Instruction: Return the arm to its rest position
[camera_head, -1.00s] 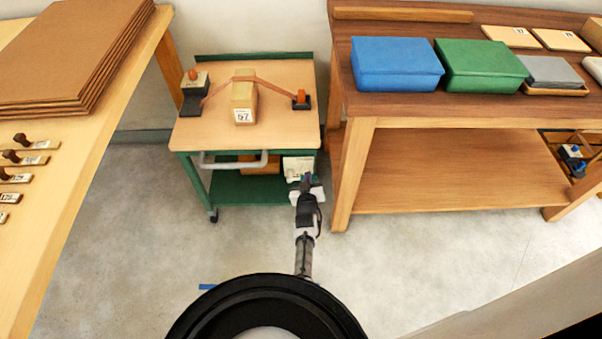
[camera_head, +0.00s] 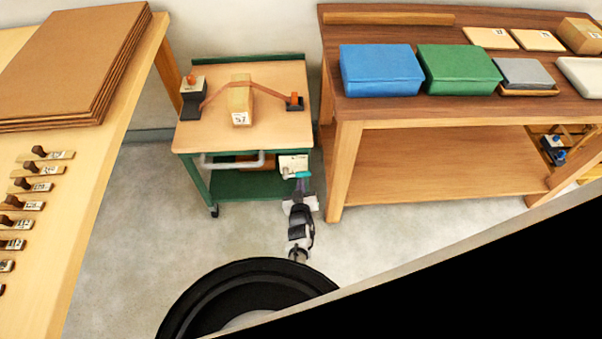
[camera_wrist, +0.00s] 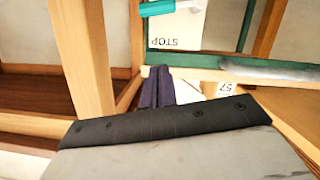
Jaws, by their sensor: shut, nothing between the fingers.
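My gripper (camera_head: 303,186) hangs low in front of the right front leg of the green cart (camera_head: 255,187), just below a white plate (camera_head: 293,164) with a teal lever (camera_head: 303,175). In the wrist view the purple-grey fingers (camera_wrist: 157,88) are together and empty. The plate there reads STOP (camera_wrist: 177,32), upside down, with the teal lever (camera_wrist: 165,7) above. The fingers look apart from the plate and lever, though the exact gap is hard to tell.
On the cart top, a block (camera_head: 240,104) marked 57 lies under an orange strap (camera_head: 266,86). A workbench (camera_head: 440,110) with blue (camera_head: 381,70) and green (camera_head: 458,69) boxes stands right. A table (camera_head: 100,150) stands left.

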